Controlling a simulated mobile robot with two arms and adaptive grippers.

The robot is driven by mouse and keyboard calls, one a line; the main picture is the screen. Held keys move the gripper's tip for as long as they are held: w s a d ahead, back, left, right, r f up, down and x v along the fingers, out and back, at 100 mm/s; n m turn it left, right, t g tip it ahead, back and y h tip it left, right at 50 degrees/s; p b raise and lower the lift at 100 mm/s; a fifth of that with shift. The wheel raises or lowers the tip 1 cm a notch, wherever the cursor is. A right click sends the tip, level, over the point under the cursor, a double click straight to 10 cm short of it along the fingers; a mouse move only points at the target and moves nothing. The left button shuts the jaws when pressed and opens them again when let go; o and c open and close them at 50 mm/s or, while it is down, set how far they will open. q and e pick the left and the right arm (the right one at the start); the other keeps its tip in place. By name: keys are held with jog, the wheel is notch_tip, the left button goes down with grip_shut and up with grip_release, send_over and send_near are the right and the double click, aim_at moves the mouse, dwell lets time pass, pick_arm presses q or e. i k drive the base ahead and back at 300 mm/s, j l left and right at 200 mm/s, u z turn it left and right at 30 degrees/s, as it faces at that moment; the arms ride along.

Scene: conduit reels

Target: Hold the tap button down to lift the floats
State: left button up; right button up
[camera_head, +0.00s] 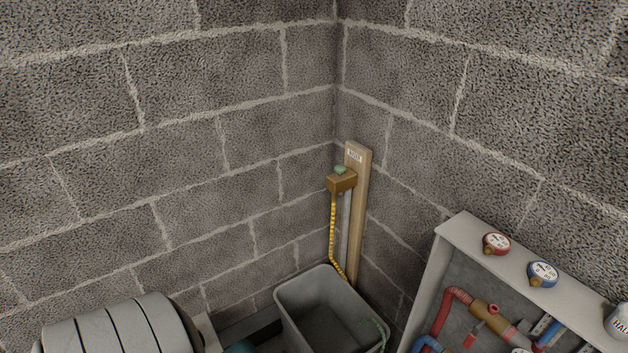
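A brass tap box (341,182) with a green button (341,170) on top is fixed to an upright wooden post (358,215) in the wall corner. A small label with dark lettering is at the top of the post. A yellow banded hose (333,235) runs down from the tap to the grey tub (281,296) below. The inside of the tub looks grey, and I cannot make out any floats in it. Neither of my grippers is in view, and nothing touches the button.
A panel box (450,240) at the lower right holds red and blue pipes, with a red gauge (496,244) and a blue gauge (542,274) on its top ledge. A grey ribbed drum (115,325) is at the lower left. Block walls close in behind the post.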

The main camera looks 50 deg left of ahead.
aim_at(340, 170)
jog(key=j+u, duration=0.1)
jog(key=u, duration=1.1)
